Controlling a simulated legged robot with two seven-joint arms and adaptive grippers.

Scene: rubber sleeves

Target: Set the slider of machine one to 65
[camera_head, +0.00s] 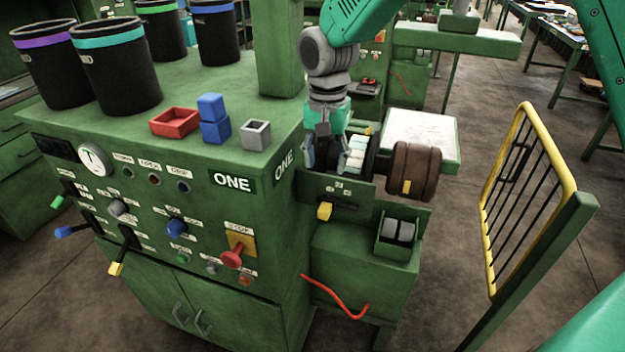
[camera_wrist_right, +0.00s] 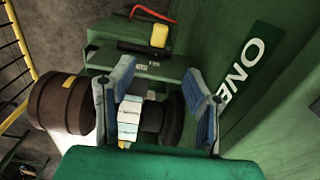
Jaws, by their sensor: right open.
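Machine one is a green cabinet with a "ONE" label (camera_head: 231,181) on its front and another on its side. A yellow knob (camera_head: 324,211) sits on a small panel on its right side; it also shows in the right wrist view (camera_wrist_right: 159,35). I cannot tell a slider reading. My right gripper (camera_head: 323,150) points down beside the machine, above that panel. In the right wrist view its blue-padded fingers (camera_wrist_right: 163,100) are apart, with a row of white and pale blue blocks (camera_wrist_right: 129,115) and a dark roller seen between them. Contact is unclear. My left gripper is out of view.
A brown roller (camera_head: 414,172) lies right of the gripper. Black bins (camera_head: 115,75) and small trays stand on top. A yellow barrier (camera_head: 527,200) stands right.

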